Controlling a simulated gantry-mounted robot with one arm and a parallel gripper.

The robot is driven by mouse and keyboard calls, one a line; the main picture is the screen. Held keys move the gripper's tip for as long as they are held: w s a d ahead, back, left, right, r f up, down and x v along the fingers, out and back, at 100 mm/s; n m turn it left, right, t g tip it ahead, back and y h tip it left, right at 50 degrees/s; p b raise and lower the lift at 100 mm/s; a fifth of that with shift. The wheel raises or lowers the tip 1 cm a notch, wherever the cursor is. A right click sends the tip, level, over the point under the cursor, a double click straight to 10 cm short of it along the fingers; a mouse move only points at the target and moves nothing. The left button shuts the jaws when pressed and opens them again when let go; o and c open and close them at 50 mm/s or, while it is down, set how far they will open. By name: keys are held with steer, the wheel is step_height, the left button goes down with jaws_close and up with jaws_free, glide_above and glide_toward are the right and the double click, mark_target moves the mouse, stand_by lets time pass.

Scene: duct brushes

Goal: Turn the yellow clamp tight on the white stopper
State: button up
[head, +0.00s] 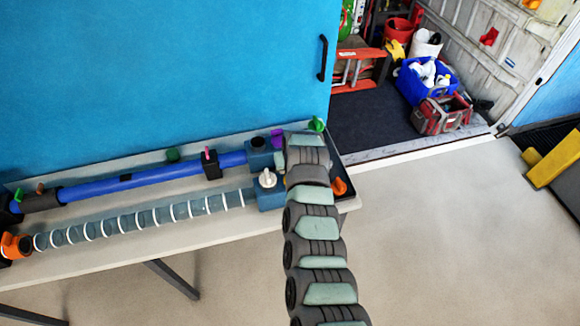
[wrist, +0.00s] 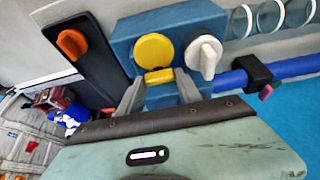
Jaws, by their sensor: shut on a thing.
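In the wrist view the yellow clamp (wrist: 154,50) shows as a round disc with a short block below it, on the face of a blue box (wrist: 122,47). My gripper (wrist: 158,88) has one finger on each side of the short block and is shut on the yellow clamp. The white stopper (wrist: 207,56) is a knob with a raised grip, on the same box just right of the clamp. In the head view the white stopper (head: 267,179) stands on the box, left of my arm. My arm hides the gripper and most of the clamp there.
An orange knob (wrist: 72,44) sits on a black strip beside the box. A clear ringed hose (head: 140,218) and a blue pipe (head: 130,183) run left along the table (head: 200,236). A green knob (head: 316,124) is at the far end. Open floor lies right of the table.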

steer(key=shift+a, duration=0.1)
steer(key=m+b, duration=0.1)
steer(key=m, duration=0.1)
steer(key=m+h+b, duration=0.1)
steer(key=shift+a+f+m+h, duration=0.1)
steer(key=shift+a+m+h, duration=0.05)
steer(key=shift+m+h, duration=0.2)
steer(key=m+b, duration=0.2)
steer(key=m+h+b, duration=0.1)
steer(key=m+b, duration=0.1)
steer(key=b, duration=0.1)
steer(key=shift+w+a+f+m+h, duration=0.1)
steer(key=shift+f+m+h, duration=0.05)
steer(key=shift+m+h, duration=0.15)
steer(key=m+h+b, duration=0.1)
steer(key=m+b, duration=0.1)
steer(key=b, duration=0.1)
steer(key=shift+m+g+b, duration=0.3)
steer(key=shift+m+b, duration=0.05)
steer(key=shift+b, duration=0.05)
steer(key=m+b, duration=0.1)
steer(key=b, duration=0.1)
steer(key=m+g+b, duration=0.1)
steer(key=m+b, duration=0.1)
steer(key=shift+r+m+h+b, duration=0.2)
steer(key=shift+m+h+b, duration=0.1)
steer(key=shift+h+b, duration=0.1)
steer(key=shift+m, duration=0.3)
steer(key=o, duration=1.4)
